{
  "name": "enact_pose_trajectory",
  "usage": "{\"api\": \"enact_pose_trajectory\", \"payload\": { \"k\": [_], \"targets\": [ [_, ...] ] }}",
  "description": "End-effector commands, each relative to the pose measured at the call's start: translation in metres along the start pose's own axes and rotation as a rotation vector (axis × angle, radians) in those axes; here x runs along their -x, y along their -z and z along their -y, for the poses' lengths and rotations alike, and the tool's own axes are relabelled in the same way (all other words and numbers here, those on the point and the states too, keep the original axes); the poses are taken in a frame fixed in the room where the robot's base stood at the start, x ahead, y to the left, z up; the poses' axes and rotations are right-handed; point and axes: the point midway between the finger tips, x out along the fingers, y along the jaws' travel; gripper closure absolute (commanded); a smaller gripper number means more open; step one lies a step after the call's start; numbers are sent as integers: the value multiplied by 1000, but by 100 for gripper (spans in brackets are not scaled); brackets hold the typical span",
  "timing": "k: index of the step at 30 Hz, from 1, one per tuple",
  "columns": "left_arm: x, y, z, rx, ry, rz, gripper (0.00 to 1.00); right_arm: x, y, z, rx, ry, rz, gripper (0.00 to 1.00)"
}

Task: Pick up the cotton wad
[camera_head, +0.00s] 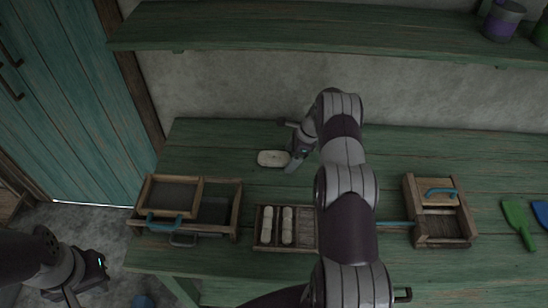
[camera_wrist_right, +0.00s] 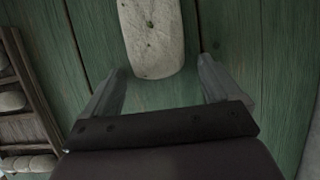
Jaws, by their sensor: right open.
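The cotton wad appears as a pale, speckled, rounded oblong (camera_head: 273,158) lying flat on the green table. It also shows in the right wrist view (camera_wrist_right: 152,38), at the top and a little left of centre. My right gripper (camera_head: 292,165) is at the right end of the wad in the head view. In the right wrist view its two fingers (camera_wrist_right: 160,82) stand apart, with the wad's near end just ahead of and between them. The gap between them is empty. My left gripper (camera_head: 76,292) is at the lower left, off the table, with its fingers partly cut off.
A divided wooden tray (camera_head: 263,243) with several pale rolls stands in front. A wooden box with a blue handle (camera_head: 136,222) is at left, and another wooden box (camera_head: 445,242) at right. Green (camera_head: 516,218) and blue scoops lie far right. A shelf (camera_head: 300,25) overhangs the back.

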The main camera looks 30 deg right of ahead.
Motion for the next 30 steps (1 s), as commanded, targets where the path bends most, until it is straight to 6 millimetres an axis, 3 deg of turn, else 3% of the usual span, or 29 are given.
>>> {"api": "enact_pose_trajectory", "payload": {
  "k": [3, 4, 9, 23, 29, 30],
  "targets": [
    [-1, 0, 0, 0, 0, 0, 100, 0, 0, 0, 0, 0, 0, 9],
    [-1, 0, 0, 0, 0, 0, 100, 0, 0, 0, 0, 0, 0, 15],
    [-1, 0, 0, 0, 0, 0, 100, 0, 0, 0, 0, 0, 0, 67],
    [-3, 0, 0, 0, 0, 0, 100, 6, -2, 1, 1, 1, 0, 68],
    [-13, -2, 0, 0, 0, 0, 100, 38, -16, 1, 3, 4, 0, 68],
    [-13, -2, 0, 0, 0, 0, 100, 47, -10, -5, -2, 2, 0, 68]
  ]
}}
